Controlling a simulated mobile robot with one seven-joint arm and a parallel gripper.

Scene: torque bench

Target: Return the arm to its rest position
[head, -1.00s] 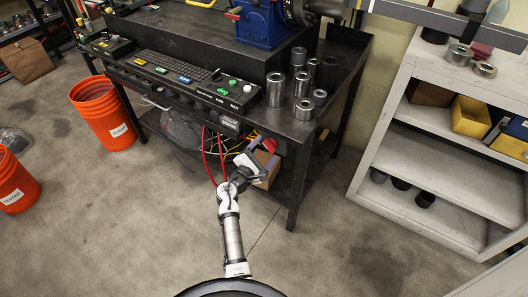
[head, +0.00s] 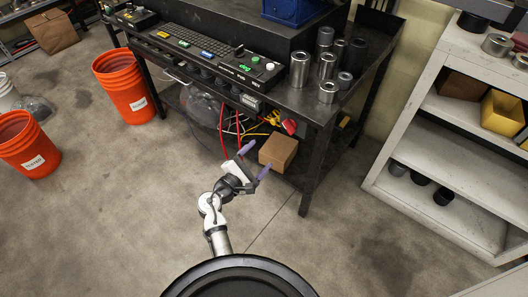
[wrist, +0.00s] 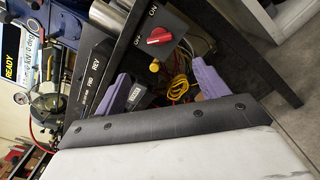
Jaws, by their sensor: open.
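My arm reaches forward over the floor in the head view, in front of the black workbench (head: 318,113). My gripper (head: 255,160) is open, its two purple fingers spread apart with nothing seen between them. It is near the bench's lower front, with a cardboard box (head: 278,151) behind it on the lower shelf. In the wrist view my gripper (wrist: 160,90) also shows its purple fingers apart. Beyond them is a red rotary switch (wrist: 158,36) on a black panel, with yellow cables (wrist: 179,88) behind.
Several metal cylinders (head: 327,65) stand on the bench's right end. Orange buckets (head: 124,88) are on the floor at left. A grey shelf unit (head: 440,195) with a yellow bin (head: 502,113) stands at right. The floor around my arm is open.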

